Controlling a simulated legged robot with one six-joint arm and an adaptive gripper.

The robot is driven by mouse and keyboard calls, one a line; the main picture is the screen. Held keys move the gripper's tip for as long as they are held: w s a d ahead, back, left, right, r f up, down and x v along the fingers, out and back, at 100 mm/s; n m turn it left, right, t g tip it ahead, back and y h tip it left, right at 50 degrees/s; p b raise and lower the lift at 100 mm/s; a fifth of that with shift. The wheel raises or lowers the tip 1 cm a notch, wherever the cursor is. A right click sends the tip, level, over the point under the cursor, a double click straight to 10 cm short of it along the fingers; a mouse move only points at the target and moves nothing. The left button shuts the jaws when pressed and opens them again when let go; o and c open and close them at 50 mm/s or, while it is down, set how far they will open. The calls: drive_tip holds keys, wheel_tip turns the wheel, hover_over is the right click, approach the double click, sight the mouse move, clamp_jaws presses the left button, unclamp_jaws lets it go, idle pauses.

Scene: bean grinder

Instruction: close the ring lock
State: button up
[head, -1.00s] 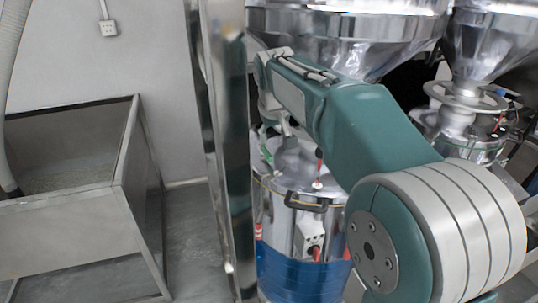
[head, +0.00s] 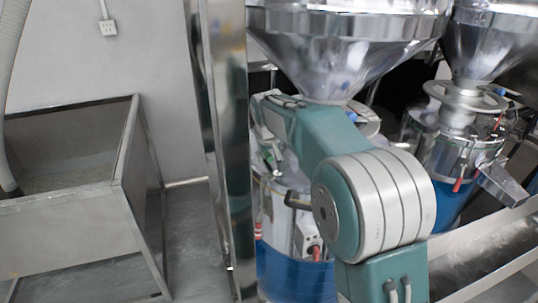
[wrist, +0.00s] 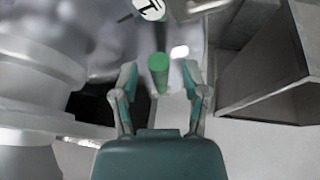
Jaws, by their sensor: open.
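The near bean grinder has a large metal hopper (head: 345,50) over a metal body with a blue lower band (head: 290,272). My arm crosses in front of its neck, and my gripper (head: 270,158) is at the neck's left side, small and partly hidden. In the wrist view my gripper (wrist: 160,92) is open, one finger on each side of a green cylindrical handle (wrist: 158,74). The fingers look apart from the handle. The handle may belong to the ring lock; the ring itself is not clear. A round white tag with a black mark (wrist: 150,9) is above it.
A tall metal post (head: 222,150) stands just left of my gripper. A second grinder (head: 455,150) and a metal trough (head: 490,260) are at the right. An open metal bin (head: 70,180) stands at the left, with floor between it and the post.

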drive_tip(key=shift+f, duration=0.1)
clamp_jaws()
drive_tip(key=shift+w, duration=0.1)
drive_tip(key=shift+w+a+r+g+h, duration=0.1)
drive_tip(key=shift+w+r+g+h, duration=0.15)
drive_tip(key=shift+r+g, duration=0.35)
drive_tip(key=shift+w+a+r+g+h, duration=0.1)
drive_tip(key=shift+r+g+h, duration=0.15)
drive_tip(key=shift+g, duration=0.6)
drive_tip(key=shift+w+a+r+g+h, duration=0.1)
drive_tip(key=shift+w+r+g+h, duration=0.1)
drive_tip(key=shift+r+g, duration=0.4)
drive_tip(key=shift+f, duration=0.15)
unclamp_jaws()
